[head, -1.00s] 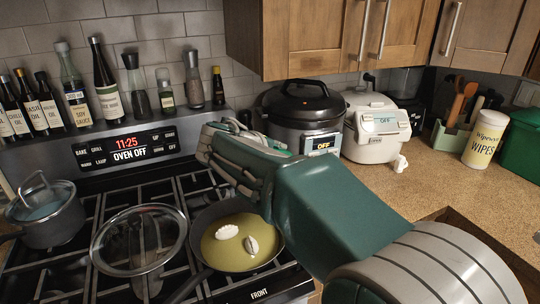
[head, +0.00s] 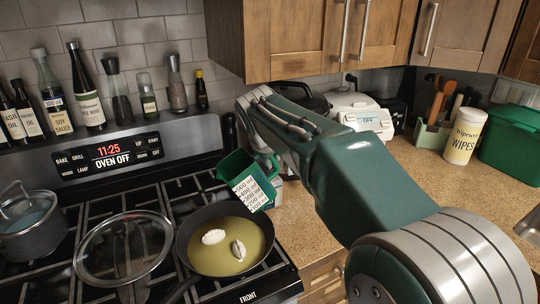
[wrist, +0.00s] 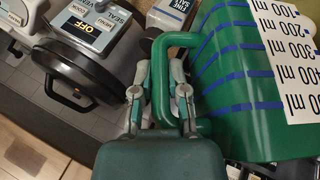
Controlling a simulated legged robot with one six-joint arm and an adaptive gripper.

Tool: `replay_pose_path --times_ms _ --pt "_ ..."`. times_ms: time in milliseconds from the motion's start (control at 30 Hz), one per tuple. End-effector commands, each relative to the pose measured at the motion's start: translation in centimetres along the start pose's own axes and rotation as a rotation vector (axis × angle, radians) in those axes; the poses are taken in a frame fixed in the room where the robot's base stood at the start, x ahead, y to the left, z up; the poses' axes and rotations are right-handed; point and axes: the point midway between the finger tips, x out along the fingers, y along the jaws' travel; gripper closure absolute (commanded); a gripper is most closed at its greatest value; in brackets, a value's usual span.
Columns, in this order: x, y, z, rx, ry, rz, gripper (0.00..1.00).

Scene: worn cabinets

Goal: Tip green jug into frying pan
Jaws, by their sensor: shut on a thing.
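The green jug (head: 234,170) with a white measuring label is held tilted in the air near the back right rim of the frying pan (head: 217,212). In the wrist view the jug (wrist: 222,78) shows its blue bands and green handle. My gripper (wrist: 160,97) is shut on that handle. In the head view my forearm mostly hides the gripper. The pan stands on the stove with yellow liquid (head: 233,267) and two pale pieces in it. No falling stream is visible. The jug's inside cannot be made out clearly.
A glass lid (head: 122,250) lies left of the pan, and a lidded pot (head: 38,228) stands farther left. Bottles (head: 87,88) line the ledge behind. A white cooker (head: 362,115) and wipes tub (head: 465,137) stand on the counter, whose front right is clear.

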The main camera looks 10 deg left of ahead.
Motion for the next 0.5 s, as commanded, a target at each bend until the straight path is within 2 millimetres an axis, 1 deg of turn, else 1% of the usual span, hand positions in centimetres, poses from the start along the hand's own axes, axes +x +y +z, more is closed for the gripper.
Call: replay_pose_path --times_ms 200,367,500 --pt "1.0 -0.3 0.4 0.063 0.022 -0.141 1.00" --pt "1.2 -0.5 0.5 0.079 0.030 -0.180 1.00" --pt "2.0 -1.3 0.7 0.118 0.045 -0.268 1.00"
